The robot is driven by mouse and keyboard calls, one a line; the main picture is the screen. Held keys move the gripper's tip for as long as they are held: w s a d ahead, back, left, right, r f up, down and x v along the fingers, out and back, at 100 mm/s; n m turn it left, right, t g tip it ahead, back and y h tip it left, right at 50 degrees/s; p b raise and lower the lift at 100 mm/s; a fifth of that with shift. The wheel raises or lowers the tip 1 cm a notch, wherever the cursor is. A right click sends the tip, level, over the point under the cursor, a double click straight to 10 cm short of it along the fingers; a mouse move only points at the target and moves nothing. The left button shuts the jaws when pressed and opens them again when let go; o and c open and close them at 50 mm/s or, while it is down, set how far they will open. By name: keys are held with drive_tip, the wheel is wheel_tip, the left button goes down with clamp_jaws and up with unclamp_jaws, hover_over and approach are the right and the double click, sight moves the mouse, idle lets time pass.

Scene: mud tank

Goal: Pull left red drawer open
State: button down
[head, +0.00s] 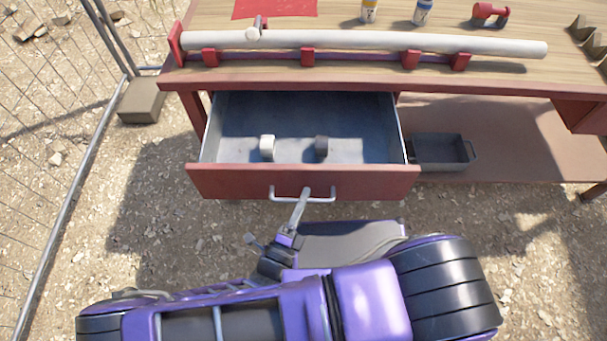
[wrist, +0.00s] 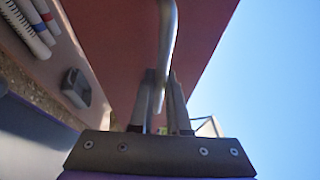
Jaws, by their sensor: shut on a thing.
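The left red drawer (head: 240,184) is pulled well out from under the workbench in the head view. Its grey inside shows, with a white roll-like piece (head: 267,147) and a dark grey one (head: 321,147) lying in it. My gripper (head: 302,198) is at the drawer's metal bar handle (head: 276,195), near its middle. In the wrist view my gripper (wrist: 167,85) has its fingers closed around the handle (wrist: 168,40), against the red drawer front (wrist: 115,45).
The wooden bench top (head: 350,73) carries a long white pipe (head: 370,42) on red holders, bottles and a red tool. A grey bin (head: 440,151) sits on the lower shelf at right. A wire fence (head: 60,120) stands at left. Gravel ground in front is clear.

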drive_tip(key=shift+s+a, duration=0.1)
drive_tip(key=shift+s, duration=2.35)
drive_tip(key=c, duration=1.2)
unclamp_jaws()
drive_tip(key=shift+o, duration=0.2)
drive_tip(key=b+v, duration=0.1)
drive_tip(key=v, duration=1.6)
drive_tip(key=shift+s, duration=0.2)
drive_tip(key=shift+a, duration=0.15)
